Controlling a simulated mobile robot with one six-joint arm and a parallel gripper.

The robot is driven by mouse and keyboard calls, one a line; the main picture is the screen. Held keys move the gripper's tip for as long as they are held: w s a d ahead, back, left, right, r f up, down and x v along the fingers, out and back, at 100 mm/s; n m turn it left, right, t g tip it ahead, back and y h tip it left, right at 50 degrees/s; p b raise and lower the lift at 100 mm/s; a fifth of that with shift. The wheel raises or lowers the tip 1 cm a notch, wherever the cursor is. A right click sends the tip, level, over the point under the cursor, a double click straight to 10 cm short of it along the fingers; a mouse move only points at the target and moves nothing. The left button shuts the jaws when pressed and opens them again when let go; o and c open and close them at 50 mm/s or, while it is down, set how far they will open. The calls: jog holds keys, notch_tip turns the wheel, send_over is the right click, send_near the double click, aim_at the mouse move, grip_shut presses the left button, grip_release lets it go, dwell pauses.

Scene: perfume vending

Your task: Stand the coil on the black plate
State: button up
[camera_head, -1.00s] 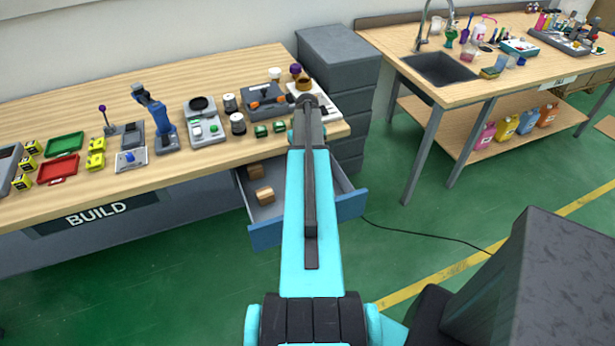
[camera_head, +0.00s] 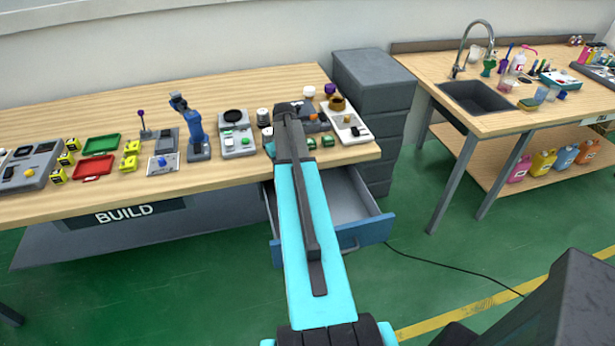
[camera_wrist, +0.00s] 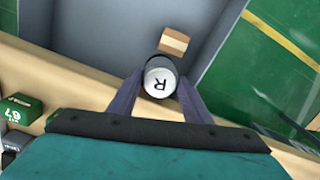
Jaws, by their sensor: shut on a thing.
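My gripper (camera_wrist: 158,92) is shut on a short cylinder with a dark side and a white round top marked "R" (camera_wrist: 160,84). I take this cylinder for the coil. It is held upright between the two fingers, seen from above in the wrist view. In the head view my arm hides the gripper and what it holds. A round black plate (camera_head: 233,116) lies on top of a light grey device on the bench, left of my arm. It is bare, and the held cylinder is apart from it.
White-topped canisters (camera_head: 263,115) stand right of the black plate. A blue upright tool (camera_head: 195,135) stands to its left. Small green boxes (camera_head: 328,140) sit at the bench's front edge. An open drawer (camera_head: 358,202) juts out below; a wooden block (camera_wrist: 175,41) lies in it.

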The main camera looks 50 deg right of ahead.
jog(key=w+a+r+n+b, duration=0.1)
jog(key=w+a+r+n, duration=0.2)
jog(key=a, duration=1.2)
jog(key=w+a+r+n+b, duration=0.1)
jog(key=w+a+r+n, duration=0.2)
jog(key=a, duration=1.3)
jog(key=w+a+r+n+b, duration=0.1)
jog(key=w+a+r+n, duration=0.2)
jog(key=a, duration=1.3)
jog(key=w+r, duration=0.3)
jog(key=w, duration=0.1)
jog(key=shift+n+b, duration=0.35)
jog(key=shift+n, duration=0.05)
jog(key=shift+w+r, duration=0.1)
